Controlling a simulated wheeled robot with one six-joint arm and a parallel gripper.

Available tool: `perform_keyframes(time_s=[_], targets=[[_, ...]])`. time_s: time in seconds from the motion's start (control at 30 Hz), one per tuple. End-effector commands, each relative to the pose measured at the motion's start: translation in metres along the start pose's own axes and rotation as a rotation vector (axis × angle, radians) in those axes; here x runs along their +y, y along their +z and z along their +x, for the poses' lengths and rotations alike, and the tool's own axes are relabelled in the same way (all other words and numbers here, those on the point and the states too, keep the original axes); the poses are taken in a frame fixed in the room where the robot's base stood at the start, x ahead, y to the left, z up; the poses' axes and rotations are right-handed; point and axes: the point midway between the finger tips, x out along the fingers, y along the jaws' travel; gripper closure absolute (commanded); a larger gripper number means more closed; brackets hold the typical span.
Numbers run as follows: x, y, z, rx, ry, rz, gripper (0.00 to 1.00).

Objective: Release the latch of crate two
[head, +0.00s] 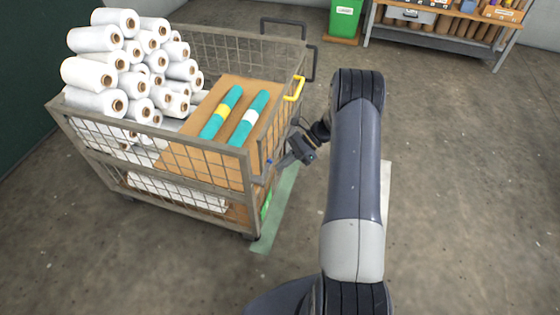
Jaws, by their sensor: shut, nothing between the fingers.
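A wire-mesh crate on wheels (150,135) stands left of centre; I see no mark that names it crate two. A yellow handle (294,90) sits on its right side near the top. My gripper (278,164) is at the crate's right side, close to this corner and below the yellow handle. It is shut with nothing visible between its fingers. I cannot tell whether it touches the crate.
White rolls (92,73) and two teal rolls (221,112) lie in the crate. A dark push handle (312,62) is at its far end. A green bin (344,22) and shelf (440,28) stand at the back. The floor (470,190) on the right is clear.

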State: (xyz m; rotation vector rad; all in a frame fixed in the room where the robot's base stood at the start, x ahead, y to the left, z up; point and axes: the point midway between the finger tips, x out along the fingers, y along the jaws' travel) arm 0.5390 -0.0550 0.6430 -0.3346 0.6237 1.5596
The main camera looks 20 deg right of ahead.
Motion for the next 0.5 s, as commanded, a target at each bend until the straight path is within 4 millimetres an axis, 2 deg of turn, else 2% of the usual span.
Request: perform_keyframes(time_s=[0.1, 0.3, 0.5], targets=[[-0.002, -0.003, -0.028, 0.001, -0.005, -0.002, 1.0], [-0.007, -0.009, -0.071, 0.0, -0.003, -0.002, 1.0], [-0.009, -0.013, -0.094, 0.0, 0.0, 0.0, 1.0]])
